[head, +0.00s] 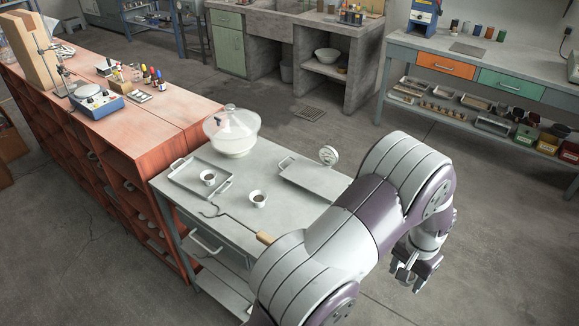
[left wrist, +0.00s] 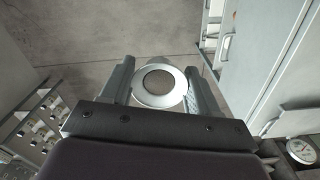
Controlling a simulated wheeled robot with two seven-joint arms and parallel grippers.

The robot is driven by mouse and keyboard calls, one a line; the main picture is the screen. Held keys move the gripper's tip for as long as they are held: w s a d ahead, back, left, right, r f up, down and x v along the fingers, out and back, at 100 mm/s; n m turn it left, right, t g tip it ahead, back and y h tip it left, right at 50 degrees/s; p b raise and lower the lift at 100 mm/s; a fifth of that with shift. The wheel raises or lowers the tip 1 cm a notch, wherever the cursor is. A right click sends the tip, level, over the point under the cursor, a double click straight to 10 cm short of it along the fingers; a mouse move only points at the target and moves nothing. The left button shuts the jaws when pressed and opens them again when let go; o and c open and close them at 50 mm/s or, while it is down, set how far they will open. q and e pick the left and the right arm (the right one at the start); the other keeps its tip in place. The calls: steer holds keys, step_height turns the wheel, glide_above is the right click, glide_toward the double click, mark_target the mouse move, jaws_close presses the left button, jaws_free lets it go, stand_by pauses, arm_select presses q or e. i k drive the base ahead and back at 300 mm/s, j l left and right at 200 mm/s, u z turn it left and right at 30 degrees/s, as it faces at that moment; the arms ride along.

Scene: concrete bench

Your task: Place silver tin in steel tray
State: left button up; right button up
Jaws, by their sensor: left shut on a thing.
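My left gripper (head: 412,275) hangs at the right of the grey table, over the floor. In the left wrist view it (left wrist: 158,88) is shut on the silver tin (left wrist: 160,100), a round thing with a bright rim and a darker centre between the two fingers. In the head view the tin cannot be made out clearly. A steel tray (head: 185,186) with raised edges and end handles lies at the table's left, with a small white cup in it. A second flat grey tray (head: 318,181) with a handle lies at the table's right. My right gripper is not in view.
On the grey table (head: 245,180) stand a clear-lidded bowl (head: 232,132), another cup (head: 258,199), a wooden-handled hooked tool (head: 264,237) and a dial gauge (head: 328,155), also at the left wrist view's lower right (left wrist: 300,150). My arm hides the table's near right part.

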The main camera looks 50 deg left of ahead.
mark_target(192, 172)
steer(key=k+j+z, duration=0.1)
steer(key=j, duration=0.75)
steer(key=k+j+z, duration=0.15)
steer(key=j, duration=0.3)
steer(key=k+j, duration=0.1)
steer(key=j, duration=0.3)
steer(key=k+j+z, duration=0.15)
steer(key=j, duration=0.25)
steer(key=k+j+z, duration=0.1)
steer(key=j, duration=0.3)
steer(key=k+j, duration=0.15)
steer(key=j, duration=0.25)
steer(key=k+j, duration=0.1)
steer(key=j, duration=0.25)
steer(key=k+j, duration=0.15)
steer(key=j, duration=0.15)
steer(key=k+j, duration=0.1)
steer(key=j, duration=0.25)
steer(key=z, duration=0.05)
